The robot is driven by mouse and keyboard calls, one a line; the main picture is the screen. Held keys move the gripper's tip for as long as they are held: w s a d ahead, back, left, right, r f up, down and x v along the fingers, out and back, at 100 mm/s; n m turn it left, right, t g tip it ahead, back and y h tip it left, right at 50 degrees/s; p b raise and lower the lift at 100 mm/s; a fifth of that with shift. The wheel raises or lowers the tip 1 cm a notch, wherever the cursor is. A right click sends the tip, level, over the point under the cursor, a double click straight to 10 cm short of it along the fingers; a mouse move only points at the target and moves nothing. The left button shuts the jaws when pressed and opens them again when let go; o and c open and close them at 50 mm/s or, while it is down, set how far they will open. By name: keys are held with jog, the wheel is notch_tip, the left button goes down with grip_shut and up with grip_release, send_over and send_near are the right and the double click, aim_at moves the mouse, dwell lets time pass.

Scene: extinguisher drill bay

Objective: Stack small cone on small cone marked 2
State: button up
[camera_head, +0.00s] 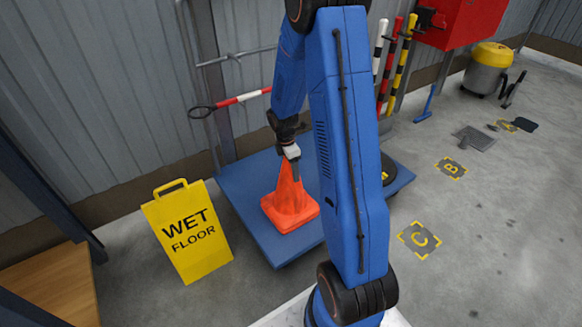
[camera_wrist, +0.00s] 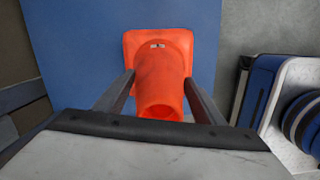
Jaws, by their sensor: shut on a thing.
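A small orange cone (camera_head: 288,200) stands upright on the blue platform in the head view, partly behind my arm. My gripper (camera_head: 292,168) is at the cone's upper part, coming from above. In the wrist view, my gripper (camera_wrist: 158,80) has one finger on each side of the orange cone (camera_wrist: 160,75) and is shut on it near its open top. A small pale label shows on the cone's base edge; its marking is too small to read. Only one cone body shows clearly. I cannot tell whether a second cone is nested under it.
The blue platform (camera_head: 240,190) has bare room left of the cone. A yellow wet floor sign (camera_head: 188,230) stands at its left. Striped poles (camera_head: 400,65) and a red cabinet (camera_head: 462,22) are behind. Floor marks C (camera_head: 419,239) and B (camera_head: 451,168) lie right.

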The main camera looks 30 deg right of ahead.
jog(key=o, duration=1.6)
jog(key=shift+f, duration=0.1)
jog(key=shift+o, duration=0.2)
jog(key=shift+w+a+r, duration=0.1)
jog(key=shift+a+r, duration=0.25)
jog(key=shift+r, duration=2.55)
jog(key=shift+s+a+r, duration=0.1)
jog(key=shift+a+r, duration=0.3)
jog(key=shift+r, duration=2.55)
jog(key=shift+w+a+r, duration=0.1)
jog(key=shift+a+r, duration=0.25)
jog(key=shift+r, duration=2.55)
jog(key=s+a+r+m+t, duration=0.2)
jog(key=s+a+r+m, duration=0.4)
jog(key=s, duration=0.4)
jog(key=s+a+r+m+t, duration=0.1)
jog(key=s+a+r+m, duration=0.4)
jog(key=s+r, duration=0.4)
jog(key=s+a+m+t+y, duration=0.1)
jog(key=s+m, duration=0.4)
jog(key=s, duration=0.6)
jog(key=shift+s+a+f+t, duration=0.2)
jog(key=shift+a+f+t, duration=0.25)
jog(key=shift+a, duration=0.65)
